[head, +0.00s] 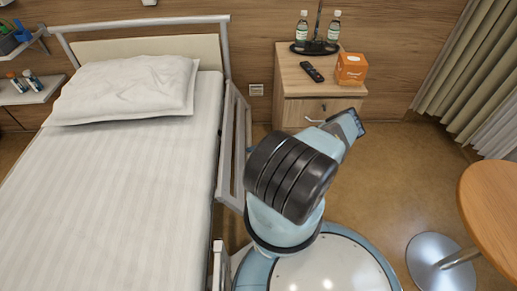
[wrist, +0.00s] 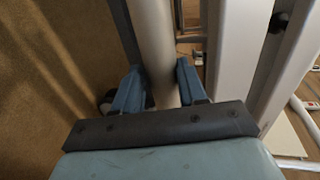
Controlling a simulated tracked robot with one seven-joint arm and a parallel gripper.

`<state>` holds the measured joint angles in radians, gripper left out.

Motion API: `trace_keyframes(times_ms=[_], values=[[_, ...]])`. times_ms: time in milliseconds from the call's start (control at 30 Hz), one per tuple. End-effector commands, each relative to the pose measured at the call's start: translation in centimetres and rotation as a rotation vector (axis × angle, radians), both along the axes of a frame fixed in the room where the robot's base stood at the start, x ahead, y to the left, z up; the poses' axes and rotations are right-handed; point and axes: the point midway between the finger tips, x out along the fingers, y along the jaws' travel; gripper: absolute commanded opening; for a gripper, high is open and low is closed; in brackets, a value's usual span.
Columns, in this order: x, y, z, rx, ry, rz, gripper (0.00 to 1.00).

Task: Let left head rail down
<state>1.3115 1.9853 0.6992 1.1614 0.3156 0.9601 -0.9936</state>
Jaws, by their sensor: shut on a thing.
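The head rail (head: 236,135) is a pale grey frame along the bed's right side in the head view, by the pillow end. It stands upright beside the mattress, and my arm is close to its near end. In the wrist view my gripper (wrist: 156,92) has its two blue fingers on either side of a pale round bar (wrist: 152,40), apparently part of the rail, and is shut on it. In the head view my gripper is hidden behind my arm. The rail's latch cannot be made out.
The bed (head: 120,175) with a pillow (head: 125,88) fills the left. A bedside cabinet (head: 310,82) with bottles, a remote and an orange box stands behind my arm. A round table (head: 495,205) is at the right.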

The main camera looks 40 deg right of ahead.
Motion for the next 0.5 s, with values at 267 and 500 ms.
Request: trace_keyframes(times_ms=[267,500], values=[[2.1,3.7,-3.8,-0.022,0.018,-0.012,0.02],[4.2,6.6,-4.8,-0.022,0.019,-0.015,0.14]])
